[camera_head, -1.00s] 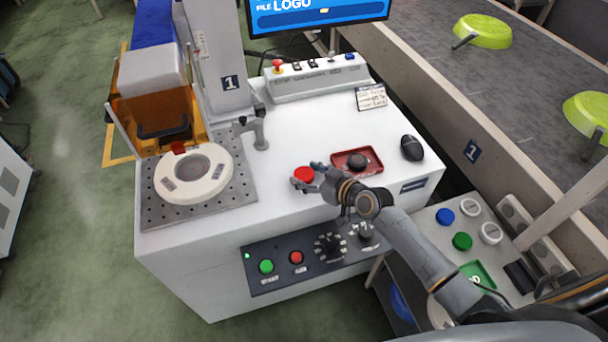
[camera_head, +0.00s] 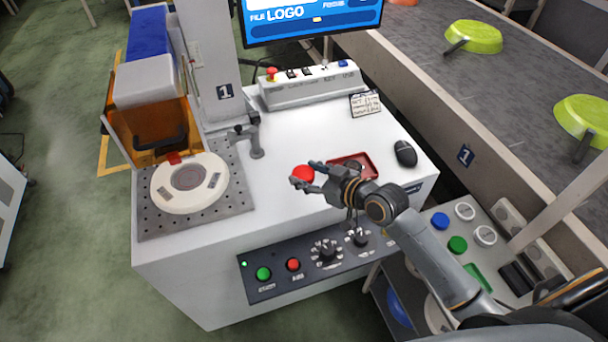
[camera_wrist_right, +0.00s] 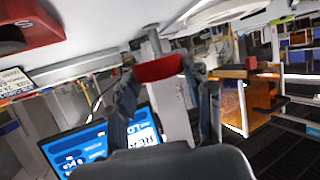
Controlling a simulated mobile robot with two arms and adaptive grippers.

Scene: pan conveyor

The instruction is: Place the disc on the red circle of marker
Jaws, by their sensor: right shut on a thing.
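My right gripper (camera_head: 312,178) is shut on a red disc (camera_head: 303,174) and holds it over the white worktop, left of the red tray. In the right wrist view the disc (camera_wrist_right: 160,68) shows as a red band between the two fingers. The marker (camera_head: 150,95) stands at the left with a raised orange guard. On its perforated plate lies a round white fixture (camera_head: 212,164) with a grey centre (camera_head: 188,177) and a faint reddish ring. The disc is to the right of this fixture, apart from it. My left gripper is not in view.
A small post (camera_head: 256,142) stands between fixture and disc, further back. A red tray (camera_head: 372,160), partly hidden by my gripper, and a black mouse (camera_head: 405,153) are at the right. A control box (camera_head: 310,88) and monitor stand behind. The worktop between fixture and disc is clear.

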